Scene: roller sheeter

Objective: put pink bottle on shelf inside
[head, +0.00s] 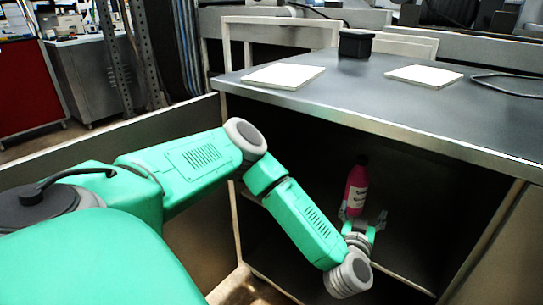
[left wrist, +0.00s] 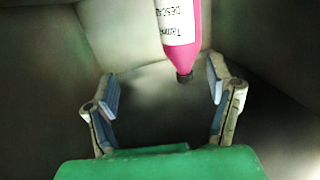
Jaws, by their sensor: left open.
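The pink bottle (head: 356,188) has a white label and a dark cap and is upright inside the dark cabinet, under the worktop. The shelf (head: 405,280) shows as a light front edge below it; the bottle's base is hidden by my gripper. My left gripper (head: 362,213) is inside the cabinet in front of the bottle's lower part, fingers spread. In the left wrist view the bottle (left wrist: 182,35) appears cap down, beyond the open fingers of the gripper (left wrist: 162,82), with nothing held between them. My right gripper is not in view.
The metal worktop (head: 330,98) overhangs the cabinet opening. White sheets (head: 284,76) and a black box (head: 356,43) lie on top. A side panel (head: 490,245) bounds the opening on the right. The cabinet around the bottle looks empty and dark.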

